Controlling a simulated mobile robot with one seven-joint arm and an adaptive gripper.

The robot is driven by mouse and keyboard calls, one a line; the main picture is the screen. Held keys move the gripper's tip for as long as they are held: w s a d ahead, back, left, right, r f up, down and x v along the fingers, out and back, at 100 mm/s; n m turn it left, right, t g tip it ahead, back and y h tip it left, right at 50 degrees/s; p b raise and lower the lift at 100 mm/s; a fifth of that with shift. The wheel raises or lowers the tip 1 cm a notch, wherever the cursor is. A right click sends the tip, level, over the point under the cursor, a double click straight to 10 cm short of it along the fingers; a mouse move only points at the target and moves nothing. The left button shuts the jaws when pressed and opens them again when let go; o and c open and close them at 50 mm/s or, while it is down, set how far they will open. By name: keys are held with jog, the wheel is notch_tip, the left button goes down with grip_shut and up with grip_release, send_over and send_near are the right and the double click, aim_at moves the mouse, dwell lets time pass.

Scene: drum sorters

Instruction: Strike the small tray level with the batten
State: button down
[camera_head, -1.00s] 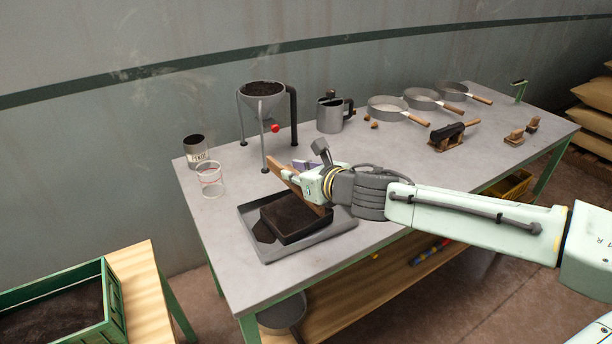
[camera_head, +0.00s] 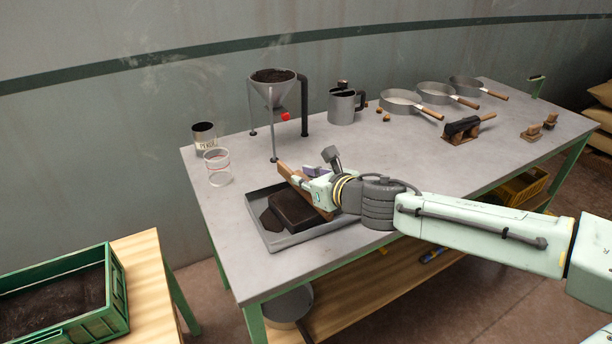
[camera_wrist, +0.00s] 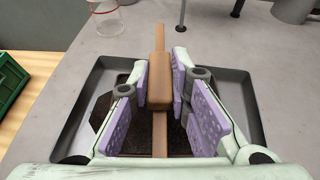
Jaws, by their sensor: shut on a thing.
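My gripper (camera_wrist: 162,108) is shut on a wooden batten and holds it above the small tray. The batten (camera_head: 292,178) slants from the funnel stand side down toward the near right in the head view; it also shows in the wrist view (camera_wrist: 160,40). The small dark tray (camera_head: 290,212) of soil stands inside a larger grey tray (camera_head: 282,243). Some dark soil (camera_head: 270,222) lies in the grey tray left of the small tray. The gripper and batten hide the small tray's right part. I cannot tell whether the batten touches the soil.
A funnel on legs (camera_head: 274,92) stands behind the trays. A tin (camera_head: 204,136) and a clear cup (camera_head: 217,167) stand at the left. A metal jug (camera_head: 341,107) and several round sieves (camera_head: 402,102) stand farther back. A green crate of soil (camera_head: 118,290) is at lower left.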

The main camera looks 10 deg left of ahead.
notch_tip(320, 180, down, 2)
jog(key=shift+f+b, duration=0.15)
jog(key=shift+b, duration=0.45)
jog(key=shift+w+d+r+p, duration=0.4)
jog(key=shift+p, duration=0.15)
jog(key=shift+w+d+p, duration=0.35)
jog(key=shift+w+d, duration=0.45)
jog(key=shift+d, duration=0.15)
jog(key=shift+w+r+p, duration=0.1)
jog(key=shift+r+p, duration=0.2)
jog(key=r+p, duration=0.1)
jog(key=s+r+p, duration=0.1)
jog(key=r, duration=0.1)
jog(key=a+r+p, duration=0.1)
jog(key=r, duration=0.1)
jog(key=shift+s+a+r, duration=0.1)
jog(key=shift+s, duration=0.1)
